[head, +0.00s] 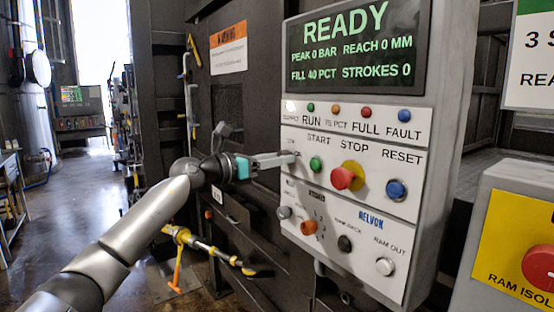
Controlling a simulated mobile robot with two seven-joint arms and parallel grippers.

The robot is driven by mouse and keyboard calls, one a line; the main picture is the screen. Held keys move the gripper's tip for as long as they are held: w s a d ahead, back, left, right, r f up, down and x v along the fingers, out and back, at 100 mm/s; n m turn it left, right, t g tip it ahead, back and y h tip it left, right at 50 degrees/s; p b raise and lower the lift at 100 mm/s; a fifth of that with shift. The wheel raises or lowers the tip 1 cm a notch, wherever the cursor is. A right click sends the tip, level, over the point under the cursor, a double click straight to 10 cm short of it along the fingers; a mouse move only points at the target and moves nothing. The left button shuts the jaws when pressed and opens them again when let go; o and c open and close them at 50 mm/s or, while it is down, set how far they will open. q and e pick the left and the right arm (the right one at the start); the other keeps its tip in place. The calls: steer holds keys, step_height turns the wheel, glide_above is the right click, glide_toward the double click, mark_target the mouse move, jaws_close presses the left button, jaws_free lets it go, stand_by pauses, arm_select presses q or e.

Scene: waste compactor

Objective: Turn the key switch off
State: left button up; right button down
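The grey control panel (430,140) carries a dark screen (357,45) that reads READY. My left gripper (292,157) reaches in from the left. Its pale fingers lie close together, with their tips at the left end of the START, STOP and RESET row. A small control at that spot is mostly hidden by the fingertips, so I cannot make out a key, its position or whether the fingers grip it. A small grey round control (284,212) sits lower on the panel's left side, its label too small to read. My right gripper is out of view.
To the right of the fingertips are a green START button (316,164), a red STOP button (342,178) on yellow and a blue RESET button (396,190). An orange knob (309,227) sits below.

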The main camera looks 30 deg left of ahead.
arm_select(q)
jaws_close()
steer(key=shift+a+r+n+p, duration=0.1)
steer(key=shift+r+n+p, duration=0.05)
steer(key=shift+n+p, duration=6.1)
steer(key=shift+m+p, duration=0.25)
steer(key=shift+p, duration=0.15)
steer(key=shift+o, duration=2.4)
jaws_free()
